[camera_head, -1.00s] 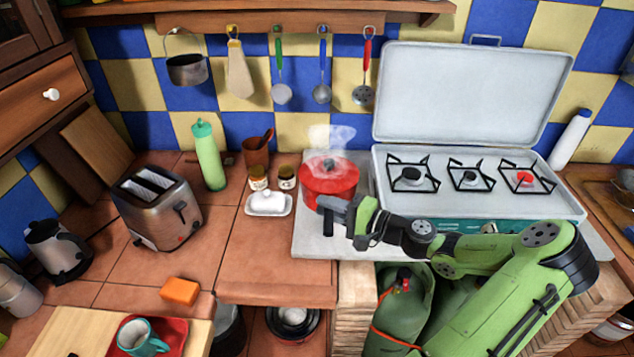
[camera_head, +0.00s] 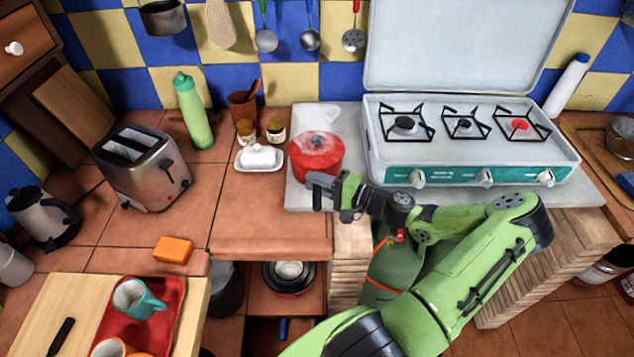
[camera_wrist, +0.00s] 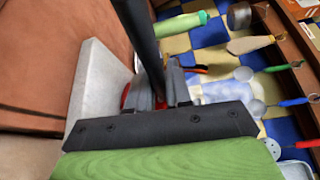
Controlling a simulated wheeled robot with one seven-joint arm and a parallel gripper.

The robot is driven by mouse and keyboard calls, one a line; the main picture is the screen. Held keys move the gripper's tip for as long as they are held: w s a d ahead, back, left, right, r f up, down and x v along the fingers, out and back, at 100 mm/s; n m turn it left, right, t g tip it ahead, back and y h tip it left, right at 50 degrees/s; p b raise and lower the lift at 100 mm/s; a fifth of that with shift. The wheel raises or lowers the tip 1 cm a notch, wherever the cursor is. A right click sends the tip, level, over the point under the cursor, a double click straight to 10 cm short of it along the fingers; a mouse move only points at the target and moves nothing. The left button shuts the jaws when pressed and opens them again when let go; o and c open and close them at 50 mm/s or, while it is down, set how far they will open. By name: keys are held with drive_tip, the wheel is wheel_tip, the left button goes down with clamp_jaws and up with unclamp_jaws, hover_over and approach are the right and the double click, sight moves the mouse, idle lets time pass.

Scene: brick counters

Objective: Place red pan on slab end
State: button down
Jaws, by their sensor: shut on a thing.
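The red pan (camera_head: 318,160), lidded and steaming, sits at the left end of the pale grey slab (camera_head: 297,197), left of the stove. It appears to rest on the slab. My gripper (camera_head: 321,189) is at the pan's near side, low over the slab's front part, and is shut on the pan's dark handle. In the wrist view the gripper (camera_wrist: 160,92) has its fingers around a long black bar, which looks like the handle. Only a sliver of the red pan (camera_wrist: 126,96) shows there, beside the slab (camera_wrist: 98,90). The fingers hide most of the grip.
The white stove (camera_head: 470,150) stands right of the pan, its right burner red. Utensils hang on the wall behind. Tiled counter (camera_head: 265,215) is clear at front left.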

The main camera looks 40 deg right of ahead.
drive_tip(key=c, duration=1.4)
unclamp_jaws()
drive_tip(key=shift+f, duration=0.1)
drive_tip(key=o, duration=0.4)
drive_tip(key=shift+c, duration=0.2)
drive_tip(key=shift+s+d+r, duration=0.15)
drive_tip(key=shift+s+r, duration=0.05)
drive_tip(key=shift+s, duration=0.1)
drive_tip(key=v, duration=1.1)
drive_tip(key=shift+s+p, duration=0.2)
drive_tip(key=shift+p, duration=0.1)
